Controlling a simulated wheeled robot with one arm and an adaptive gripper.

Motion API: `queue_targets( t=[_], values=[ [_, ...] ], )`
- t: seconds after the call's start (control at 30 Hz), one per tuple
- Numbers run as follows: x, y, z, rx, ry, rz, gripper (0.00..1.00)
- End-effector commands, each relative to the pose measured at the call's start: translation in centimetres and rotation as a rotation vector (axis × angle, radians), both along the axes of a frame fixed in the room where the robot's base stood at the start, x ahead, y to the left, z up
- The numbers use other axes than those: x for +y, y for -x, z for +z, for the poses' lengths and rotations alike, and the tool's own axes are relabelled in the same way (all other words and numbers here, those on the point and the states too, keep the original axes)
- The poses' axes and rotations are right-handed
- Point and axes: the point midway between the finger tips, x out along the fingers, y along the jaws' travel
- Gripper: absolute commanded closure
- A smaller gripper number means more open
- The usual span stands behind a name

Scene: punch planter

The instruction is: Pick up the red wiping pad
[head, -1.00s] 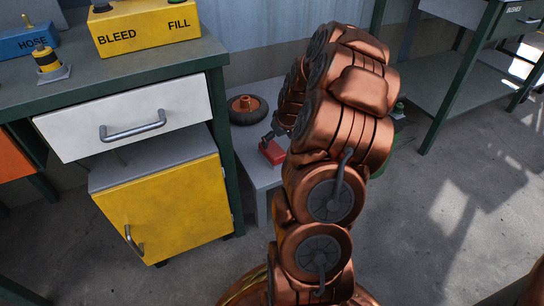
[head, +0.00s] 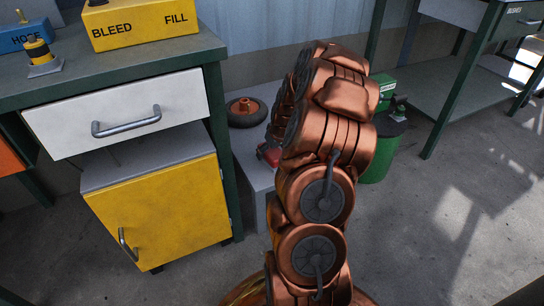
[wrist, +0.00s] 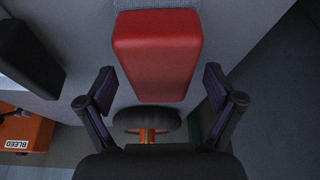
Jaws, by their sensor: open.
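The red wiping pad (wrist: 157,55) is a red block with a grey strip along its upper edge in the wrist view. It lies on a light grey bench top. My gripper (wrist: 160,85) is open, with one dark finger on each side of the pad's lower end and a gap on both sides. I cannot tell the height between the fingers and the pad. In the head view only a small part of the pad (head: 271,157) shows, as my copper arm hides the rest and most of the gripper.
A wheel with an orange hub (head: 246,112) lies on the grey low bench (head: 250,160) behind the pad. A workbench with a white drawer (head: 117,113) and a yellow cabinet (head: 160,215) stands left. A green bin (head: 380,155) stands right. The floor at right is clear.

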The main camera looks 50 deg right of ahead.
Motion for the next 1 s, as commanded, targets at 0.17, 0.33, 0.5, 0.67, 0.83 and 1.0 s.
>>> queue_targets(
  t=[0.17, 0.33, 0.5, 0.67, 0.83, 1.0],
  values=[
    [0.01, 0.02, -0.07, 0.001, 0.0, 0.0, 0.08],
    [0.01, 0.02, -0.26, 0.0, 0.0, 0.0, 0.08],
    [-0.01, 0.01, -0.44, 0.0, 0.0, 0.0, 0.08],
    [0.0, 0.01, -0.5, 0.0, 0.0, 0.0, 0.08],
    [0.0, 0.02, -0.51, 0.0, 0.0, 0.0, 0.15],
    [0.0, 0.02, -0.51, 0.0, 0.0, 0.0, 0.32]
  ],
)
